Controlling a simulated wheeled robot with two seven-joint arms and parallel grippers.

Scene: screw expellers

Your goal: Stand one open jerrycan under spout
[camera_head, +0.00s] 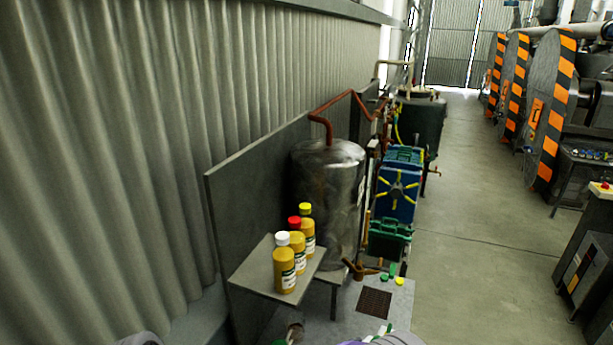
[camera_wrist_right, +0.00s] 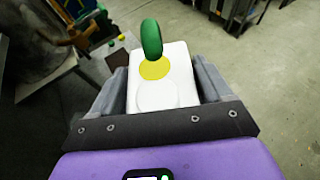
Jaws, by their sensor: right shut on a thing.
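A white jerrycan (camera_wrist_right: 181,88) with a green handle (camera_wrist_right: 151,38) and a round yellow patch on top is between the fingers of my right gripper (camera_wrist_right: 163,82), which is shut on it. In the head view only a bit of green and white shows at the bottom edge by my purple right gripper. A steel tank (camera_head: 326,190) stands against the dark panel. A brown spout (camera_head: 358,269) sits low at its front, above a dark floor grate (camera_head: 375,302). The jerrycan is nearer to me than the grate. My left gripper cannot be made out.
A small grey table (camera_head: 259,271) left of the spout holds several yellow bottles (camera_head: 285,270). Green and yellow caps (camera_head: 384,276) lie near the grate. Blue and green crates (camera_head: 398,193) stand behind. Open concrete floor (camera_head: 470,230) is to the right; a control cabinet (camera_head: 587,270) stands at the right edge.

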